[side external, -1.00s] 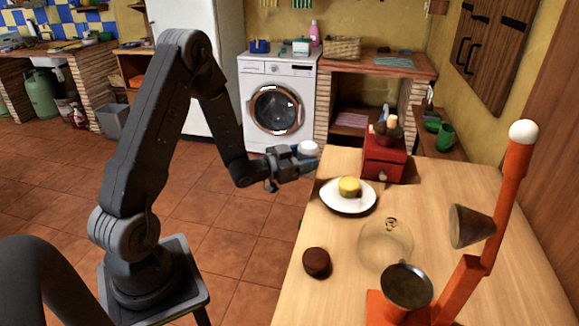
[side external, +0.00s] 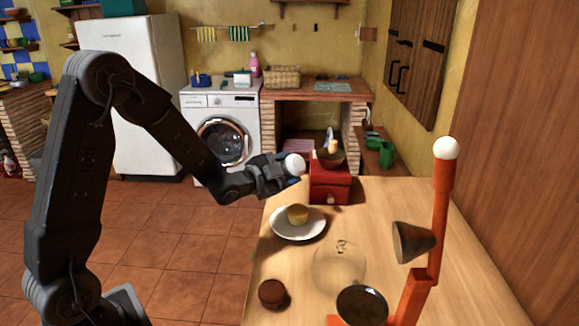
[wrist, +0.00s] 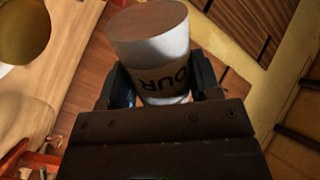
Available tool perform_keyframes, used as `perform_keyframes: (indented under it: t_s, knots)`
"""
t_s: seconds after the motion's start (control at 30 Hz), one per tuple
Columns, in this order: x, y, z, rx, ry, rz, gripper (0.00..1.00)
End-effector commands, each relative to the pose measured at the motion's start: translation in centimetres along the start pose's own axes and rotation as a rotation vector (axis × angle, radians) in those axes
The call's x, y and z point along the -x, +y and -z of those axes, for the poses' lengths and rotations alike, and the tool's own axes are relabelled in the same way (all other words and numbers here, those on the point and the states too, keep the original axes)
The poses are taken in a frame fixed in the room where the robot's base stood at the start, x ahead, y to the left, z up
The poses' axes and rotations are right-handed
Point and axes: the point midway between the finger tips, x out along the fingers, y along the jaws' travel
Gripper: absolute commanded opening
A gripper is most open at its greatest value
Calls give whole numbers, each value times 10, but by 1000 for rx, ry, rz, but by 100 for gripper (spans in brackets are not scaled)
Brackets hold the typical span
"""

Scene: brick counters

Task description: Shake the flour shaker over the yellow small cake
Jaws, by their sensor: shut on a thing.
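My gripper (side external: 272,176) is shut on the flour shaker (side external: 294,165), a white cylinder seen end-on in the side view. In the wrist view the shaker (wrist: 148,35) sits tilted between the fingers, with a beige label reading "OUR". The yellow small cake (side external: 298,216) rests on a white plate (side external: 285,231) on the table. The shaker is in the air above the cake in the side picture; I cannot tell whether it is directly over it. A yellow round shape, apparently the cake (wrist: 22,32), shows at the wrist view's upper left.
A red box-like grinder (side external: 330,183) stands just behind the plate, close to the shaker. A brown cake (side external: 272,292), a glass dome (side external: 340,266) and an orange stand (side external: 440,205) with dark pans occupy the front.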

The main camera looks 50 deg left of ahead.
Motion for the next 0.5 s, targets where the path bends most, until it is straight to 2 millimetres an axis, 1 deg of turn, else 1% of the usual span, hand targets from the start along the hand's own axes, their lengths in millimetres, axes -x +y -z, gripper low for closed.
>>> perform_keyframes:
  t_s: [0.13, 0.5]
  knots:
    - [0, 2, -12, -197, -23, 1, 31]
    - [-1, 9, -22, -646, -72, 1, 31]
